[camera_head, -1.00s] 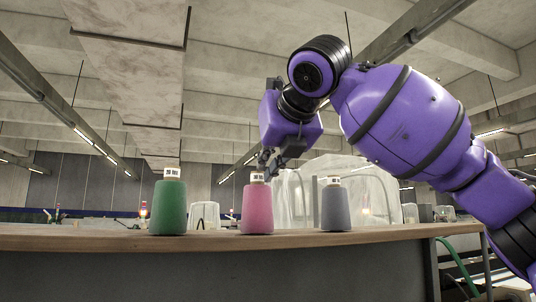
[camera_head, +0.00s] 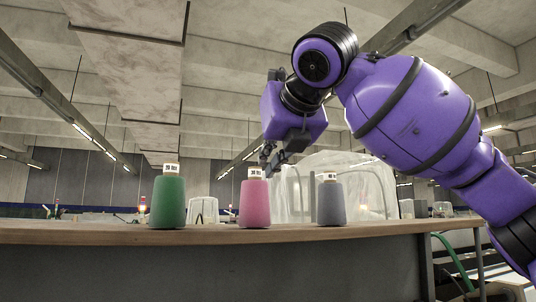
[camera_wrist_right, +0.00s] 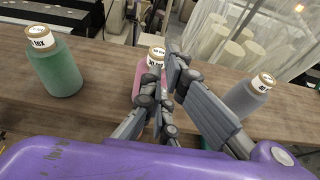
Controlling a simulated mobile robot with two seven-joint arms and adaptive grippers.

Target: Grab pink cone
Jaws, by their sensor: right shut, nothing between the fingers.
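The pink cone (camera_head: 255,204), with a white labelled top, stands upright on the wooden table (camera_head: 320,232) between a green cone (camera_head: 168,202) and a grey cone (camera_head: 330,203). My right gripper (camera_head: 268,160) is just above and beside the pink cone's top in the head view. In the right wrist view, my right gripper's dark fingers (camera_wrist_right: 165,85) are shut and empty. They cover part of the pink cone (camera_wrist_right: 149,72) behind them. I cannot tell whether they touch it. My left gripper is not in view.
In the right wrist view, the green cone (camera_wrist_right: 56,66) stands at left and the grey cone (camera_wrist_right: 246,98) at right of the fingers. Transparent covers (camera_head: 350,180) stand behind the table. The wooden top between the cones is clear.

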